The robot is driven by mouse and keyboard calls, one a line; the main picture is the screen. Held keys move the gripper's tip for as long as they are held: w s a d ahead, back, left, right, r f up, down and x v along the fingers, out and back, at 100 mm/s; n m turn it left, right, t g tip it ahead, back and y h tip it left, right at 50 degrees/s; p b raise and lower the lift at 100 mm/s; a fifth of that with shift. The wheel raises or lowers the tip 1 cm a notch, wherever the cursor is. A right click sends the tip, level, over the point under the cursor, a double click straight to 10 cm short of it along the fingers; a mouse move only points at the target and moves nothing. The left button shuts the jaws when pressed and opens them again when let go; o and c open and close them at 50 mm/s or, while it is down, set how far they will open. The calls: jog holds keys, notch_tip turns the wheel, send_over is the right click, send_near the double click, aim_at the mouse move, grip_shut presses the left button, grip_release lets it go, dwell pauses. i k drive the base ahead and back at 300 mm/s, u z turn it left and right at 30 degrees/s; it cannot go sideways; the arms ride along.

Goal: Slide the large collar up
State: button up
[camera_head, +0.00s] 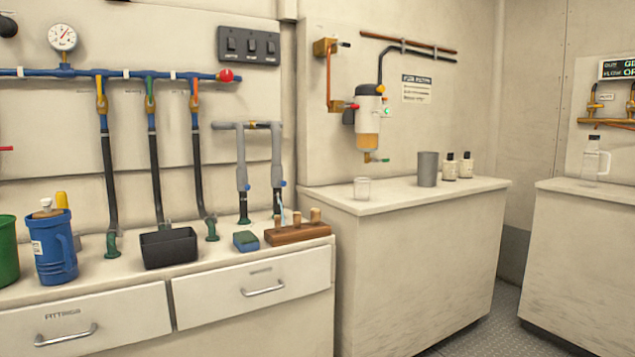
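No part is marked as the large collar, and I cannot tell for sure which part it is. Grey pipework (248,126) on the left wall has a horizontal top run and two hanging legs. A thicker grey sleeve (242,178) sits low on its left leg, and a similar one (277,174) sits on the right leg. Each has a small blue piece at its side. Black hose and a green fitting (244,220) show below the left leg. The lower end of the right leg is partly hidden behind the wooden block. My gripper is not in view.
On the left counter stand a black bin (169,248), a blue-green sponge (246,240), a wooden block with pegs (298,233) and a blue jug (54,247). Black hoses (156,180) hang left of the pipework. A right counter (400,199) holds a grey cup (428,169).

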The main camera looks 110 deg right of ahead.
aim_at(276, 172)
jog(key=z, duration=3.3)
jog(key=k, duration=0.35)
jog(key=z, duration=0.85)
jog(key=i, duration=1.45)
jog(key=u, duration=0.5)
